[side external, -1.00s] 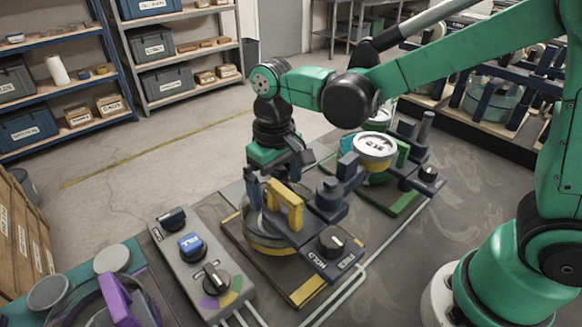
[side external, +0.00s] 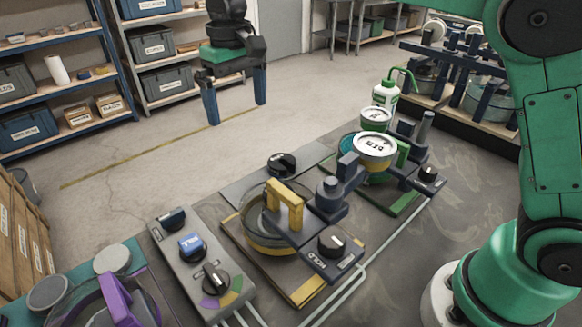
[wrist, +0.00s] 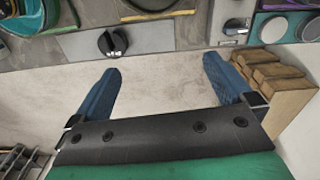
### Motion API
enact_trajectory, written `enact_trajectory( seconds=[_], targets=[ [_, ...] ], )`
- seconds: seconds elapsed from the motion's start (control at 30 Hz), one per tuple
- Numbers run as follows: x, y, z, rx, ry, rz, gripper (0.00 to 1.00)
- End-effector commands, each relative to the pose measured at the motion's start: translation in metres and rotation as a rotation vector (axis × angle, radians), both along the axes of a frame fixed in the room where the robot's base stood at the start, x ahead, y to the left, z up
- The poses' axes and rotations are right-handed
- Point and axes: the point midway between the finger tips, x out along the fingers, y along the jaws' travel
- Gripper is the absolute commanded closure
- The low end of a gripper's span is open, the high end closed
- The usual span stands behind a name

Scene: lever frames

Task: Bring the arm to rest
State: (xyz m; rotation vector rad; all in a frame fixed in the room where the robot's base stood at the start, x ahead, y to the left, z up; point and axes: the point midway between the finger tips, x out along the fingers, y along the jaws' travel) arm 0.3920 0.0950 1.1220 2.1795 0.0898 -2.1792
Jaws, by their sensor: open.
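My gripper (side external: 236,108) is open and empty in the side external view. It hangs in the air at the upper middle with its two blue fingers pointing down, beyond the far edge of the workbench. In the wrist view my gripper (wrist: 160,80) shows its two blue fingers well apart with only floor between them. Nothing touches the fingers. The upper part of my arm runs out of the top of the side external view.
The bench holds a yellow-handled lever fixture (side external: 285,205), a green fixture (side external: 400,205), a grey control box (side external: 205,265) and a purple-handled fixture (side external: 118,300). A black knob (side external: 282,163) stands near the far edge. Shelves (side external: 60,95) line the back left. Floor below my gripper is clear.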

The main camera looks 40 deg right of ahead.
Motion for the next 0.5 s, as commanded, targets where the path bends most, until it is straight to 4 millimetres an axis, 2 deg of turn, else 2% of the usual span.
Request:
enact_trajectory(
  seconds=[0.1, 0.37, 0.5],
  targets=[
    [0.014, -0.001, 0.005, 0.0, 0.0, 0.0, 0.0],
    [0.035, -0.005, 0.011, 0.0, 0.0, -0.001, 0.0],
    [0.034, -0.005, -0.009, 0.0, 0.0, 0.0, 0.0]
  ],
)
